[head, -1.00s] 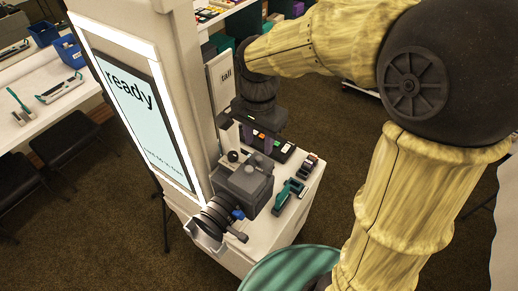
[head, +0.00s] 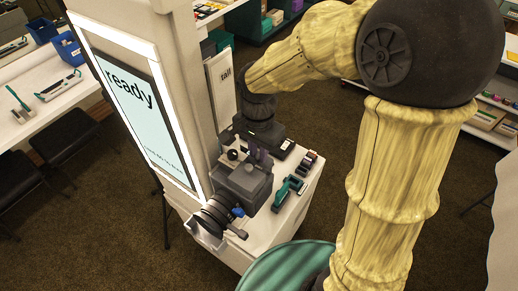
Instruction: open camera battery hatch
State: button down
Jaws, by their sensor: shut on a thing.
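The grey camera (head: 246,184) stands on the white counter below the screen, its dark lens (head: 214,216) pointing to the lower left. My gripper (head: 261,160) reaches down at the camera's far, rear side. Its purplish fingers are shut on a part of the camera at that back edge. The battery hatch cannot be made out; the camera body and the fingers hide that side.
A teal tool (head: 289,192) and small dark blocks (head: 308,162) lie on the white counter (head: 290,222) right of the camera. A lit "ready" screen (head: 143,110) stands at left, with a "tall" panel (head: 222,85) behind. A round teal surface (head: 285,268) is in front.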

jog(key=shift+w+r+p, duration=0.1)
jog(key=shift+r+p, duration=0.1)
jog(key=shift+p, duration=0.25)
jog(key=shift+w+d+r+g+y+p, duration=0.2)
jog(key=shift+g+y+p, duration=0.25)
jog(key=shift+p, duration=0.25)
jog(key=g+p, duration=0.1)
jog(key=w+y+p, duration=0.1)
jog(key=p, duration=0.1)
jog(key=shift+d+r+g, duration=0.2)
jog(key=shift+d+g, duration=0.1)
jog(key=shift+g, duration=0.05)
jog(key=w+d+f+g+y, duration=0.5)
jog(key=g+y, duration=0.4)
jog(key=g, duration=0.3)
jog(key=shift+w, duration=0.5)
jog(key=shift+f+y, duration=0.1)
jog(key=shift+y, duration=0.15)
